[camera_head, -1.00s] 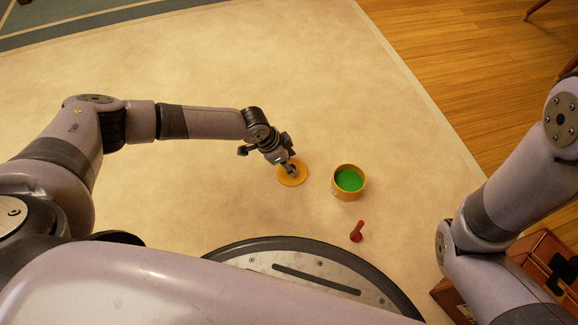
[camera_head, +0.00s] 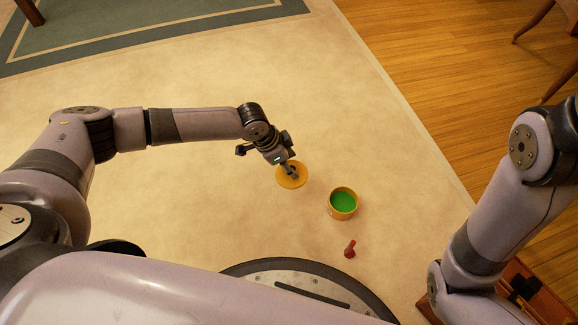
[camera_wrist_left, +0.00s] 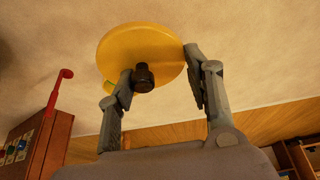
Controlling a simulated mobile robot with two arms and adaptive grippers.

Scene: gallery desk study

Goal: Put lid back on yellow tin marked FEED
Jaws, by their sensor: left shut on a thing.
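My right gripper is not in view; only part of that arm shows.
A small red object (camera_head: 349,249) lies below the tin in the head view. A reddish-brown box (camera_head: 540,300) is at the lower right, partly behind my right arm. A green-bordered rug (camera_head: 130,38) and chair legs (camera_head: 540,20) are farther off. Floor left of the tin is clear.

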